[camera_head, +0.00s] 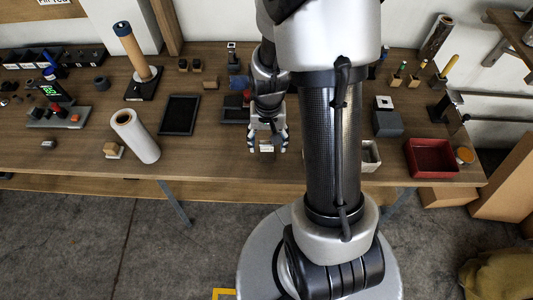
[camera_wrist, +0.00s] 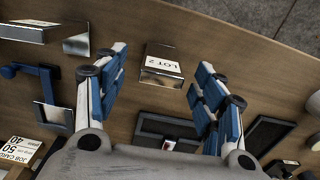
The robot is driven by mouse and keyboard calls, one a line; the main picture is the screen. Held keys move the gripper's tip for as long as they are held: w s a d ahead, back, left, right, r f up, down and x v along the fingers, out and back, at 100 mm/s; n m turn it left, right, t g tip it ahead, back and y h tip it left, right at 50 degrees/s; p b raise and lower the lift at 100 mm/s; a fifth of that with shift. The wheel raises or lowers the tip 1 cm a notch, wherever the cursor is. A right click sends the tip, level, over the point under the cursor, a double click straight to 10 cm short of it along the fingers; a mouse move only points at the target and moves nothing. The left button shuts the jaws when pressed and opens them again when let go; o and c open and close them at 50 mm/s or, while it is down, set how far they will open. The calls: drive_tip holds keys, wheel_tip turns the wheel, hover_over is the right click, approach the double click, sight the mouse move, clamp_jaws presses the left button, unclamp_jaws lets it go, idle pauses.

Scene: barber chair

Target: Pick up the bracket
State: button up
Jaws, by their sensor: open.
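A small bent metal bracket (camera_wrist: 162,66) with a white "LOT 2" label lies on the wooden table in the wrist view, between my gripper's fingertips in the picture. In the head view the bracket (camera_head: 267,148) shows only as a small pale piece near the table's front. My gripper (camera_head: 267,151) points down at it with its fingers spread. In the wrist view the blue-padded fingers of my gripper (camera_wrist: 161,60) stand on both sides of the bracket, with a gap on each side. I see no contact; the height above the table is hard to judge.
A dark tray (camera_head: 234,116) lies behind the bracket. A dark framed panel (camera_head: 179,115) and a white roll (camera_head: 134,136) are to the left, a red bin (camera_head: 432,158) to the right. Other metal pieces (camera_wrist: 78,43) lie near one finger. Table around the bracket is clear.

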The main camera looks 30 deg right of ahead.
sight(267, 149)
drive_tip(key=f+b, duration=0.1)
drive_tip(key=f, duration=0.1)
drive_tip(key=f+b, duration=0.1)
drive_tip(key=f, duration=0.3)
drive_tip(key=shift+w+f+b, duration=0.2)
drive_tip(key=shift+w+b, duration=0.15)
drive_tip(key=shift+b, duration=0.05)
drive_tip(key=shift+r, duration=0.1)
drive_tip(key=c, duration=1.3)
drive_tip(key=shift+c, duration=0.4)
drive_tip(key=shift+r, duration=0.15)
